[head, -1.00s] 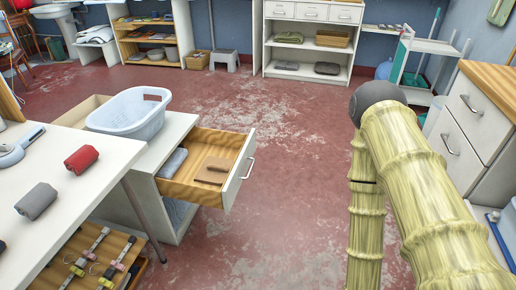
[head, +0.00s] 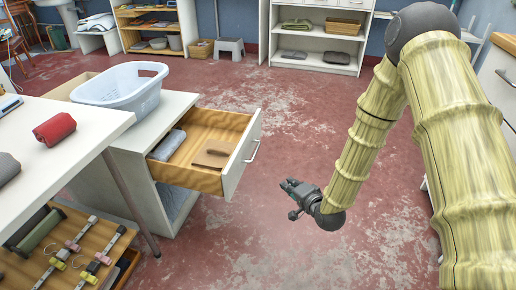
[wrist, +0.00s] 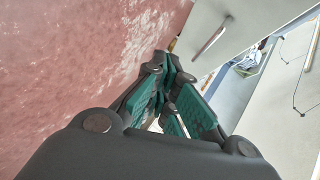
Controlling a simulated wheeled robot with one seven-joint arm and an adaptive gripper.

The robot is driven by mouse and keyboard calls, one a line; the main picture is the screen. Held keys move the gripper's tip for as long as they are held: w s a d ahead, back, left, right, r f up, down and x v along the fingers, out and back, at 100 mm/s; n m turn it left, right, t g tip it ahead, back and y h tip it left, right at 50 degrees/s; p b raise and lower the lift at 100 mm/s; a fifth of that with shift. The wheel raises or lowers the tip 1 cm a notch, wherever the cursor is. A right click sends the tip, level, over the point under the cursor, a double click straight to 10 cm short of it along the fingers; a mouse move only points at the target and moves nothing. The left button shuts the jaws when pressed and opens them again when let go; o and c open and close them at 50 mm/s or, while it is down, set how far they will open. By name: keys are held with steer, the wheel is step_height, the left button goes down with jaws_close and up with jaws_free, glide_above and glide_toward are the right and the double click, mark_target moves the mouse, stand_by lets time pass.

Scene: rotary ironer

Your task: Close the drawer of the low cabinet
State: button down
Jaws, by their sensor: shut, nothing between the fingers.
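The low white cabinet (head: 150,191) stands left of centre in the head view. Its drawer (head: 240,158) is pulled out to the right, with a white front, a metal handle (head: 252,152) and wooden sides. A grey folded cloth (head: 167,146) and a brown flat item (head: 212,154) lie inside. My gripper (head: 286,187) is shut and empty, to the right of the drawer front and apart from it. In the wrist view, the teal-padded fingers (wrist: 172,100) point toward a white panel with a metal handle (wrist: 211,39), which looks like the drawer front.
A pale laundry basket (head: 120,88) sits on the cabinet top. Red floor (head: 300,130) is clear around my gripper. White shelves (head: 315,60) stand behind.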

steer(key=w+a+r+m+t+y+b, duration=0.2)
steer(key=w+r+t+y+b, duration=0.1)
steer(key=w+r, duration=0.55)
steer(key=b, duration=0.5)
glide_toward(251, 128)
steer(key=w, duration=0.4)
steer(key=shift+w+a+f+b, duration=0.1)
steer(key=shift+a+b, duration=0.1)
steer(key=shift+a, duration=0.25)
steer(key=shift+w+a+f+b, duration=0.1)
steer(key=shift+a+b, duration=0.1)
steer(key=shift+a, duration=0.3)
steer(key=shift+a, duration=0.15)
